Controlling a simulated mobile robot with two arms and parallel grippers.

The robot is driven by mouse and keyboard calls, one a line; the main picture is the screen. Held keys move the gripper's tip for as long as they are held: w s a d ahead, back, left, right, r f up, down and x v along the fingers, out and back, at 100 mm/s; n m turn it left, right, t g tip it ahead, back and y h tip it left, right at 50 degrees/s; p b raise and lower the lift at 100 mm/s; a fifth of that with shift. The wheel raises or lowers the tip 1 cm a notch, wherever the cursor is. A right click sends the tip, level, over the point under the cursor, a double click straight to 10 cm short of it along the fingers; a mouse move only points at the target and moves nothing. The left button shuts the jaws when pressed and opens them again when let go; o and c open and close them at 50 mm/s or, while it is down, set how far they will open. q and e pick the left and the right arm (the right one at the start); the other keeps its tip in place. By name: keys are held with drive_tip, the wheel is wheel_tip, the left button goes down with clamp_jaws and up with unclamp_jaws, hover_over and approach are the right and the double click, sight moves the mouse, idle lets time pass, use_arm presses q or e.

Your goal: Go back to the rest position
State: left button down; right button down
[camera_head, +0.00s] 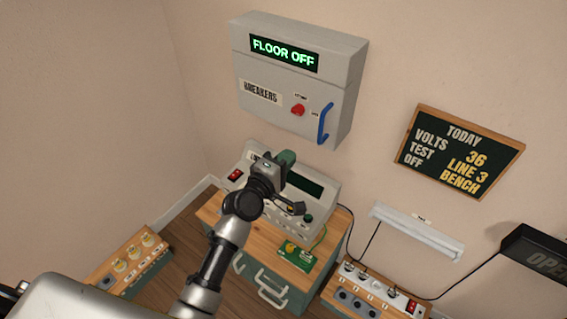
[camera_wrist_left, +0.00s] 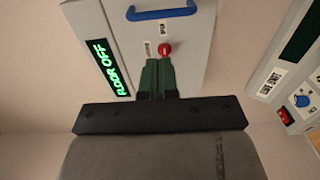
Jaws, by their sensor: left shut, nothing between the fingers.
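My left gripper (camera_head: 287,157) is in the middle of the head view, in front of the grey bench instrument and below the wall box. Its green fingers are together and hold nothing. In the left wrist view the shut fingers (camera_wrist_left: 157,75) point toward the grey breaker box (camera_wrist_left: 190,60), just below its red knob (camera_wrist_left: 165,49); I cannot tell the gap. The breaker box (camera_head: 290,80) reads "FLOOR OFF" and has a red knob (camera_head: 298,110) and a blue handle (camera_head: 324,124). My right gripper is not in view.
The grey instrument (camera_head: 322,205) stands on a wooden-topped cabinet (camera_head: 212,214), with a green circuit board (camera_head: 296,254) in front. Low benches with sockets stand left (camera_head: 112,283) and right (camera_head: 335,295). A chalkboard (camera_head: 458,152) hangs at right. Black cables run at right.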

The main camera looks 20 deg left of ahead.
use_arm(q)
drive_tip(key=s+a+f+m+g+y, duration=0.1)
drive_tip(key=s+f+m+g, duration=0.3)
drive_tip(key=f, duration=0.6)
drive_tip(key=s+a+f+m+g+y, duration=0.1)
drive_tip(key=s+f, duration=0.4)
drive_tip(key=f, duration=0.6)
drive_tip(key=s+a+f+m+g+y, duration=0.1)
drive_tip(key=s+f+m+g, duration=0.3)
drive_tip(key=f, duration=0.6)
drive_tip(key=s+a+f+m+g+y, duration=0.1)
drive_tip(key=s+f, duration=0.5)
drive_tip(key=s, duration=0.6)
drive_tip(key=s+a+f+m+g+y, duration=0.1)
drive_tip(key=s+a+f+m+g, duration=0.2)
drive_tip(key=s+f, duration=0.3)
drive_tip(key=s+a+f+m+g+y, duration=0.1)
drive_tip(key=s+a+f+m+g, duration=0.2)
drive_tip(key=s, duration=1.4)
wheel_tip(320, 180, down, 4)
drive_tip(key=shift+s+a+f, duration=0.1)
drive_tip(key=shift+s+a, duration=0.15)
drive_tip(key=shift+s, duration=0.1)
